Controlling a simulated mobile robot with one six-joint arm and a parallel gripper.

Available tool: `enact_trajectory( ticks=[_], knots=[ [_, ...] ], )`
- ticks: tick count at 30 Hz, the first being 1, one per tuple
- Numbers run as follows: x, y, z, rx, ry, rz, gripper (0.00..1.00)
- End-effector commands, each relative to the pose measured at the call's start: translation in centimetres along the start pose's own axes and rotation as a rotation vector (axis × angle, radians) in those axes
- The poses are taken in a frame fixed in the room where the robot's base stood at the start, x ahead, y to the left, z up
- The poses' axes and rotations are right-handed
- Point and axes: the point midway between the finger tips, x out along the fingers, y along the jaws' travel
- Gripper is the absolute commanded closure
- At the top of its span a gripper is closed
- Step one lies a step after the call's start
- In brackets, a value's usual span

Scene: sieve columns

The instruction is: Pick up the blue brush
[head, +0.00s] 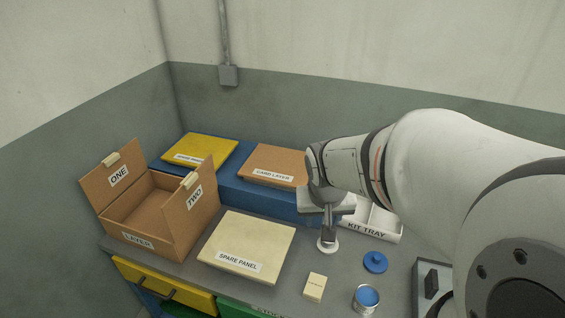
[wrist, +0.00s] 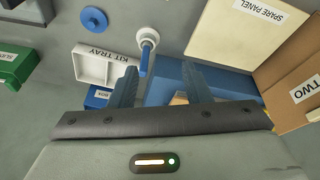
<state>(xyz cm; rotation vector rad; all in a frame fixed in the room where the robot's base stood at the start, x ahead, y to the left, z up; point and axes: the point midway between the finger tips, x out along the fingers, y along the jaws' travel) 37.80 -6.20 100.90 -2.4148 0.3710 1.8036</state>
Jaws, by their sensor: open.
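A blue upright handle, which looks like the blue brush (wrist: 144,62), rises from a round white base (wrist: 147,37) in the wrist view. In the head view the white base (head: 327,248) stands on the grey bench, under my gripper (head: 328,232), which largely hides the brush. My gripper, also in the wrist view (wrist: 160,76), is open with nothing held. The handle shows beyond the gap between the two fingers, closer to the left finger. I cannot tell whether it touches either finger.
The white kit tray (head: 372,219) is close by. A blue lid (head: 375,261), an open tin (head: 367,299) and a small cream box (head: 314,287) stand in front. A cream spare panel (head: 246,238) and an open carton (head: 150,205) are left; a blue raised block (head: 236,190) is behind.

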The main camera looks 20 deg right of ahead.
Motion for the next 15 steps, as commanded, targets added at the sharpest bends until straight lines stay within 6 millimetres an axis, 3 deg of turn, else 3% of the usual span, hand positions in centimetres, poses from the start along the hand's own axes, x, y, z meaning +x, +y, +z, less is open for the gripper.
enact_trajectory(
  ticks=[1, 6, 10, 15],
  knots=[
    [2.2, 0.7, -1.3, 0.049, 0.002, 0.021, 0.56],
    [7.9, 2.7, -5.1, 0.198, 0.048, 0.055, 0.56],
    [11.1, 3.6, -6.7, 0.272, 0.071, 0.056, 0.56],
    [13.2, 4.1, -7.6, 0.315, 0.085, 0.051, 0.56]
  ],
)
